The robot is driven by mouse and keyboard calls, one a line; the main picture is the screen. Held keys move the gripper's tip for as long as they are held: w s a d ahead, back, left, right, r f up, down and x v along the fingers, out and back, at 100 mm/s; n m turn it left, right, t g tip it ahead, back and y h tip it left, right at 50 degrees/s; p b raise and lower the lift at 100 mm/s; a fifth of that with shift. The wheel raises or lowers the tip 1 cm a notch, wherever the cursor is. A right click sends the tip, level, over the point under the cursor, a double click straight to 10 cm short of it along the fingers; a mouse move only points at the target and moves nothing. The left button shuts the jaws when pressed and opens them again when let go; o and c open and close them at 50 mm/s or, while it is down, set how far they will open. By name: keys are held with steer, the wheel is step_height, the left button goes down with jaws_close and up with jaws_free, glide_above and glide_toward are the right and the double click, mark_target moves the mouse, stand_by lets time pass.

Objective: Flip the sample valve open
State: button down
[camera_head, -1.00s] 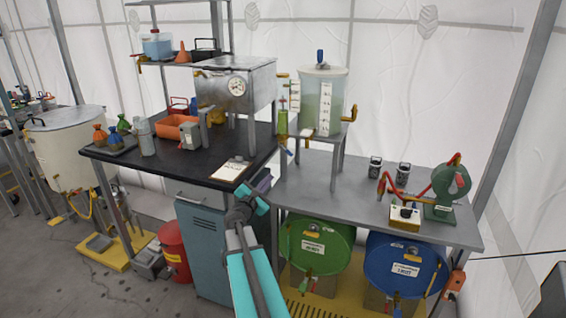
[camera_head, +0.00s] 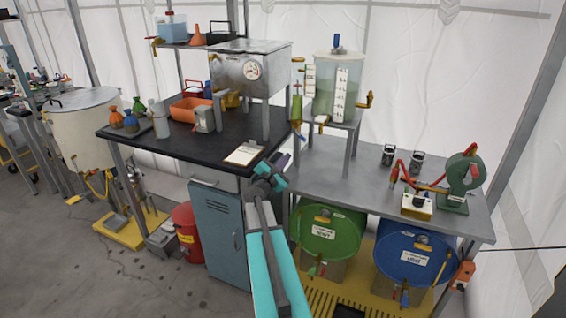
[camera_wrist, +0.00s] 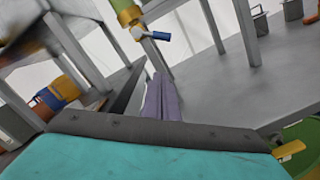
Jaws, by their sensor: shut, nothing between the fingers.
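A small valve with a blue lever (camera_wrist: 155,36) hangs under a green and yellow sight tube (camera_wrist: 126,12) in the wrist view. In the head view the green tube (camera_head: 297,108) stands at the left of a clear tank (camera_head: 335,90); the lever is too small there to tell its position. My gripper (camera_wrist: 160,76) is shut and empty. Its purple-grey fingers point up toward the lever from below, with a visible gap. In the head view my gripper (camera_head: 288,153) is between the black bench and the grey table, below the tube.
A black bench (camera_head: 172,157) with a clipboard (camera_head: 243,153) lies to the left. The grey table (camera_head: 360,190) on the right carries a tank stand, cans and a green pump (camera_head: 457,180). Green (camera_head: 328,232) and blue (camera_head: 412,258) drums lie below.

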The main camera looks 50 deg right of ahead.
mark_target(300, 136)
steer(key=d+r+p, duration=0.2)
steer(key=d+r, duration=0.1)
steer(key=d, duration=0.3)
steer(key=shift+s+d+r, duration=0.2)
steer(key=shift+s+d, duration=0.1)
steer(key=shift+s, duration=0.15)
